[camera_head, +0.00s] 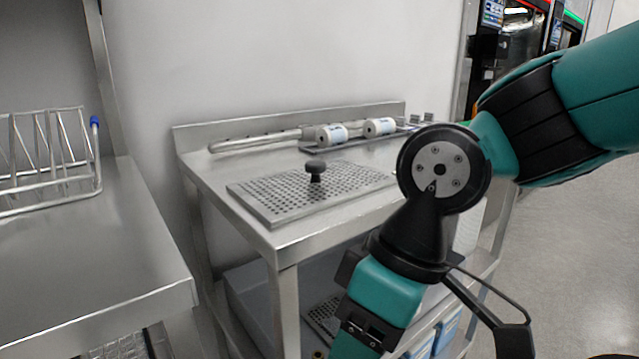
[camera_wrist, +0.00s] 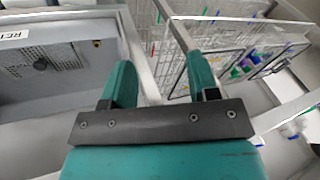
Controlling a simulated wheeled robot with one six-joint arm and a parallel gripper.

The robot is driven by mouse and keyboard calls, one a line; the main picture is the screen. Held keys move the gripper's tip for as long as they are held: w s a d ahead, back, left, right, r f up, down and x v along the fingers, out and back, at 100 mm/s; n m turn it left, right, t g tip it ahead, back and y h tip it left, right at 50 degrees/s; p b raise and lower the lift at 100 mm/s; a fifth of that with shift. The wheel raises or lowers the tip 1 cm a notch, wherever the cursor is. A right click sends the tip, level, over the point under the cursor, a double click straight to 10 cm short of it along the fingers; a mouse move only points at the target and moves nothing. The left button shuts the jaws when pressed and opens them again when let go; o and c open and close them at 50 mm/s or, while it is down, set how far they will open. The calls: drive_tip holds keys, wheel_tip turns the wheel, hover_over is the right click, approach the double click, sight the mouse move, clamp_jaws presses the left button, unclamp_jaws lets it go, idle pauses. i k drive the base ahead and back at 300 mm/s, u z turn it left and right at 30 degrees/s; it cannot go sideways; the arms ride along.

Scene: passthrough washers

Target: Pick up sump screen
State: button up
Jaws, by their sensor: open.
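A perforated metal plate with a black knob, which looks like a sump screen (camera_head: 280,196), lies flat on the steel table in the head view. A second perforated plate (camera_head: 322,312) shows partly on the lower level, mostly behind my arm. In the wrist view a perforated plate with a dark round knob (camera_wrist: 66,56) lies in a grey tub at upper left.
White rollers (camera_head: 331,135) and a metal tube (camera_head: 255,141) lie at the back of the steel table (camera_head: 232,160). A wire rack (camera_head: 50,150) stands on the left counter (camera_head: 90,240). Wire baskets (camera_wrist: 225,50) fill the wrist view's upper right. Open floor (camera_head: 580,240) lies right.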

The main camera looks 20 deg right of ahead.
sight(278, 198)
drive_tip(key=u, duration=1.8)
drive_tip(key=k, duration=0.85)
drive_tip(key=z, duration=1.3)
drive_tip(key=i, duration=0.5)
